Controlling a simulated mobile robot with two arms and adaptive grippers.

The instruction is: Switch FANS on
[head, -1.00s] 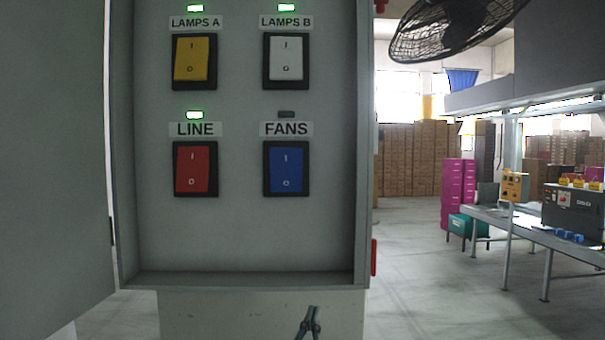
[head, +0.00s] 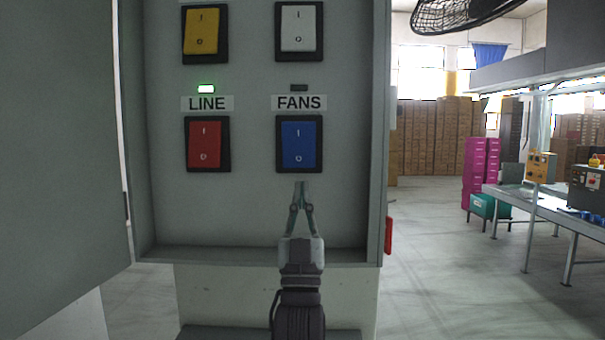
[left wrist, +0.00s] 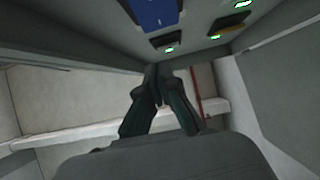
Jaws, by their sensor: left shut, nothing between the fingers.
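The blue FANS rocker switch (head: 299,145) sits at the lower right of the open grey panel box, under its FANS label (head: 299,102). The small lamp (head: 299,88) above that label is dark. My left gripper (head: 301,186) is shut and empty, pointing up with its tips just below the blue switch in the picture; I cannot tell how far they are from the panel face. In the left wrist view, the shut fingers (left wrist: 158,72) show below the blue switch (left wrist: 155,12). My right gripper is not in view.
The red LINE switch (head: 207,144) is left of the blue one, with its lamp (head: 206,88) lit green. Yellow (head: 205,30) and white (head: 299,27) switches are above. The box's bottom lip (head: 215,254) juts out below, and its open door (head: 60,150) stands at left.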

